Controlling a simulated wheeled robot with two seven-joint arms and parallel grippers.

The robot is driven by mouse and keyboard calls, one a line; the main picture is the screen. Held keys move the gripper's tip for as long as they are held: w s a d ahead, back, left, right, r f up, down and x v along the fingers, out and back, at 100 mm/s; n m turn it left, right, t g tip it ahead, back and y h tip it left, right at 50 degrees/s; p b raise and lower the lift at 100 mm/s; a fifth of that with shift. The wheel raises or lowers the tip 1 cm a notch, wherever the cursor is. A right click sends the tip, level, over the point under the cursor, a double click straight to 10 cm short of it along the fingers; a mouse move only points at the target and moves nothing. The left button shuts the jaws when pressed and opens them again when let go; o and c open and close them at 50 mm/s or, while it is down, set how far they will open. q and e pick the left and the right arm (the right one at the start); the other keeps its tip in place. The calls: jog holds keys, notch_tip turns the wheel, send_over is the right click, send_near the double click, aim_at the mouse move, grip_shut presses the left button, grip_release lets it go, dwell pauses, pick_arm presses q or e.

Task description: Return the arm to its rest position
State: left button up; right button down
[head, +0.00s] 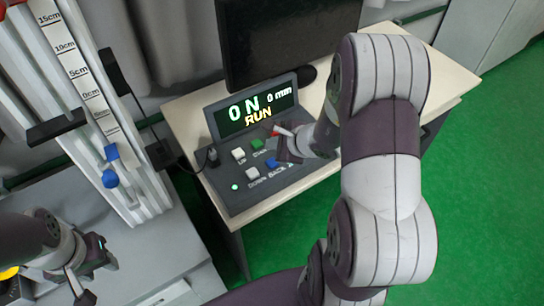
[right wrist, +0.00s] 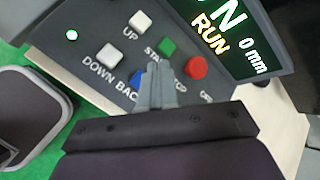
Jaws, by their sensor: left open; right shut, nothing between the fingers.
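My right gripper (head: 285,148) is shut and empty over the control panel (head: 240,196) on the desk. In the right wrist view its fingertips (right wrist: 155,75) are close together near the green START button (right wrist: 167,46), the red STOP button (right wrist: 195,67) and the partly hidden blue BACK button (right wrist: 137,77). I cannot tell whether they touch the panel. The right arm (head: 385,130) reaches up and bends down to the panel. My left gripper (head: 92,268) is open at the lower left, in front of the test tower, with nothing seen in it.
The panel's display (head: 256,108) reads 0 N, 0 mm and RUN. A dark monitor (head: 285,40) stands behind it on the desk (head: 455,78). The tower (head: 95,100) with a centimetre scale and blue knobs (head: 111,178) stands at left. Green floor (head: 480,200) is open at right.

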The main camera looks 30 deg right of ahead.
jog(key=shift+r, duration=0.5)
pick_arm(q)
jog(key=shift+r, duration=0.3)
pick_arm(e)
jog(key=shift+f, duration=0.1)
jog(key=s+a+n+g, duration=0.1)
jog(key=s+a+f+n+g+y, duration=0.1)
jog(key=s, duration=0.1)
jog(key=shift+s+a+f, duration=0.1)
jog(key=shift+s+f, duration=0.05)
pick_arm(q)
notch_tip(320, 180, up, 5)
jog(key=p, duration=0.5)
pick_arm(e)
jog(key=s+a+r+n+g+h, duration=0.3)
jog(key=s+r+n, duration=0.6)
jog(key=n, duration=1.3)
jog(key=a+g, duration=0.2)
jog(key=a, duration=0.1)
jog(key=shift+s+h, duration=0.2)
jog(key=shift+h, duration=0.1)
